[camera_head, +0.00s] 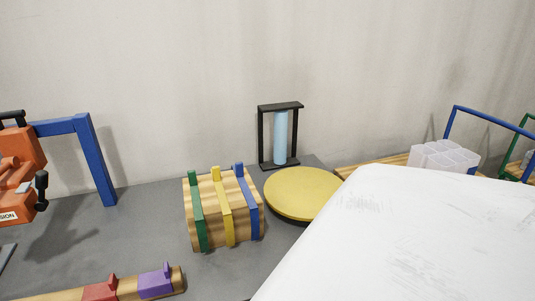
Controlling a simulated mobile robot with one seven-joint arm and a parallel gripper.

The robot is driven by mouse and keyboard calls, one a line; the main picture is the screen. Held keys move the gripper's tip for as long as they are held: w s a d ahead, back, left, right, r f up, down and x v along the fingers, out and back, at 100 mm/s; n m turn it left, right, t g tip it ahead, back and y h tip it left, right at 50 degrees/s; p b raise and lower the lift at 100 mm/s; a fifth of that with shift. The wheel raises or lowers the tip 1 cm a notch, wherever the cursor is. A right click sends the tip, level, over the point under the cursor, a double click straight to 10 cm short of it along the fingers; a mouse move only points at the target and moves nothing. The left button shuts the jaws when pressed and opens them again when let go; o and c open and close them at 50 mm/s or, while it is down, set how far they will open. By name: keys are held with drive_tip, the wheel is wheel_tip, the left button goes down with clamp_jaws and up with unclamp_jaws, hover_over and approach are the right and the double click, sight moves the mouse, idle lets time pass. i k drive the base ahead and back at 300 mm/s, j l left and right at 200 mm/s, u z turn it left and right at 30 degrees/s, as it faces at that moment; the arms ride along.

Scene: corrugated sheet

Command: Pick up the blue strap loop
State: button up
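The blue strap loop (246,201) is wrapped around the right end of a striped wooden block (209,214) in the middle of the grey surface. Its small blue tab stands up at the top of the block. A yellow strap (222,206) runs around the block's middle and a green strap (197,212) around its left end. My gripper is not in view, so I cannot see whether it is open or shut.
A round yellow disc (301,193) lies right of the block. A black frame with a light blue cylinder (280,137) stands behind. A wooden bar with red and purple pieces (154,283) lies in front. An orange machine (20,165) and blue bracket (92,160) stand left. Clear plastic cups (444,157) are at right.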

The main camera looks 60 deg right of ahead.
sight(239, 168)
drive_tip(key=z, duration=1.35)
drive_tip(key=k+j+z, duration=0.1)
drive_tip(key=j+z, duration=0.35)
drive_tip(key=j, duration=0.25)
